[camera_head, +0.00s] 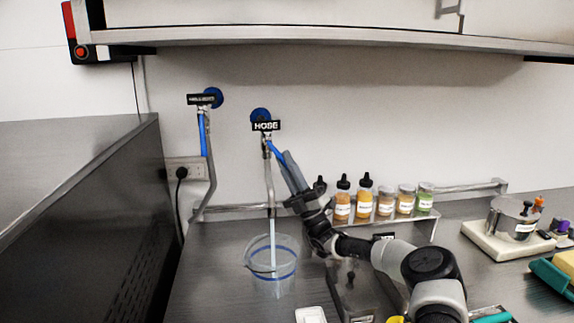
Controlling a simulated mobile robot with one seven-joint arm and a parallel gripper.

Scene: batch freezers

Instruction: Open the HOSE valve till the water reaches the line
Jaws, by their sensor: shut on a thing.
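The HOSE valve, with its black label (266,126), is on the back wall left of centre. Its blue lever (274,150) slants down to the right. My gripper (281,158) is shut on this lever; its fingers hide the lever's lower part. A metal pipe (268,180) runs down from the valve. A pale stream of water (273,240) falls from it into a clear bucket (291,260) on the counter. A blue line (290,275) rings the bucket low down. I cannot make out the water level against it.
A second valve (202,100) with a hanging blue lever and bent pipe is to the left. Bottles and jars (385,202) stand on a rack behind my arm. A metal pot (512,217) on a pale board is at the right. A shelf (300,37) overhangs the counter.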

